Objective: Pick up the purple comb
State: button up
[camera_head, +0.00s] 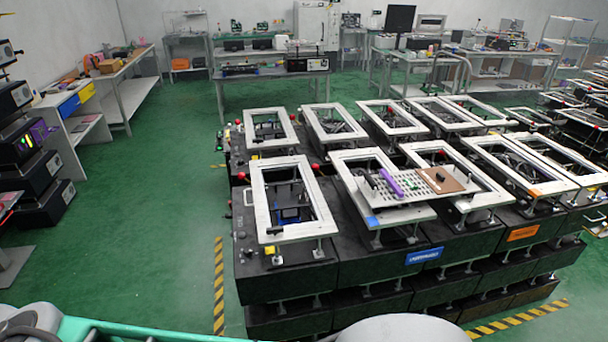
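A long purple object, which looks like the purple comb (391,182), lies on a pale perforated plate (409,187) on top of the black fixture block. It lies at a slant, beside a brown board (452,178) and some small dark posts. It is too small to make out teeth. My gripper is not in view. Only rounded white and teal parts show along the bottom edge, well apart from the comb.
The black fixture block (285,283) carries several white frames (262,207) with red knobs and posts. Yellow-black floor tape (219,285) runs along its left side. Green floor (140,250) is clear to the left. Workbenches (130,75) and stacked black boxes (40,172) stand beyond.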

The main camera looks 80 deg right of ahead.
aim_at(394, 187)
jog(key=u, duration=1.5)
jog(key=k, duration=1.95)
jog(key=z, duration=1.25)
